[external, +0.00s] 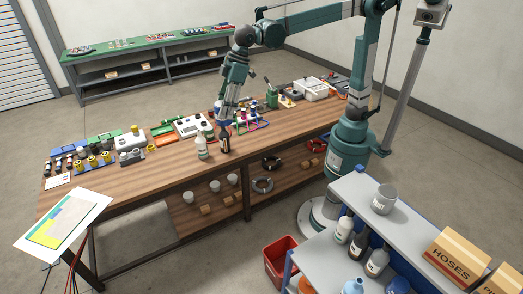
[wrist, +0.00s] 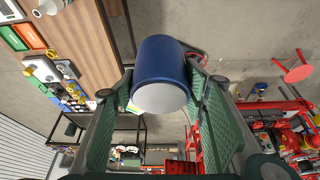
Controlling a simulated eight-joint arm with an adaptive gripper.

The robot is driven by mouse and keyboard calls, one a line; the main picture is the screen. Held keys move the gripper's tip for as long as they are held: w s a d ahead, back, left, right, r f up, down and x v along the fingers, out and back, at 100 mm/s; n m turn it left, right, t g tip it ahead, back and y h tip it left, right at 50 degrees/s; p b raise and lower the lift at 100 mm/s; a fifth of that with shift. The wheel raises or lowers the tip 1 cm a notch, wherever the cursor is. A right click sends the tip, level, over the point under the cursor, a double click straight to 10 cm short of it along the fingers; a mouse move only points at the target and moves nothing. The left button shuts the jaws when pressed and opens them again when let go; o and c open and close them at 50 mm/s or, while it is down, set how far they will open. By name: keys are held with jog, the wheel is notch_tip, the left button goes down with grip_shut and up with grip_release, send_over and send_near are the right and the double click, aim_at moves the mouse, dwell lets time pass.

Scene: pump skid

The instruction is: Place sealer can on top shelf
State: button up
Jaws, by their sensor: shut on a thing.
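My gripper (external: 226,112) is shut on a blue can with a pale end face (wrist: 163,80), seen between the two green fingers in the wrist view. In the external view the gripper points down over the wooden workbench (external: 125,187), and the can is small and partly hidden by the fingers. I cannot read a label on it. A grey shelf unit with blue edges stands at the lower right.
A HOSES box (external: 456,256) sits on the top shelf's right part. Several bottles fill the lower shelf. A red crate (external: 280,258) is on the floor.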

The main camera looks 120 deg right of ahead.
jog(key=s+a+n+y+p, duration=0.1)
jog(key=s+a+n+p, duration=0.2)
jog(key=a, duration=1.8)
jog(key=s+a+n+y+p, duration=0.15)
jog(key=s+a, duration=0.35)
jog(key=a, duration=1.6)
jog(key=s+a+n+g+y+p, duration=0.1)
jog(key=s+a+n, duration=0.2)
jog(key=s+a, duration=1.05)
jog(key=s+a+n+p, duration=0.2)
jog(key=s+a, duration=0.9)
jog(key=a, duration=0.5)
jog(key=shift+s+a+f, duration=0.1)
jog(key=shift+s+f, duration=0.1)
jog(key=shift+f, duration=1.05)
jog(key=shift+s+a+f, duration=0.1)
jog(key=shift+s+f, duration=0.1)
jog(key=shift+f, duration=1)
jog(key=shift+f, duration=2.9)
jog(key=shift+f, duration=0.1)
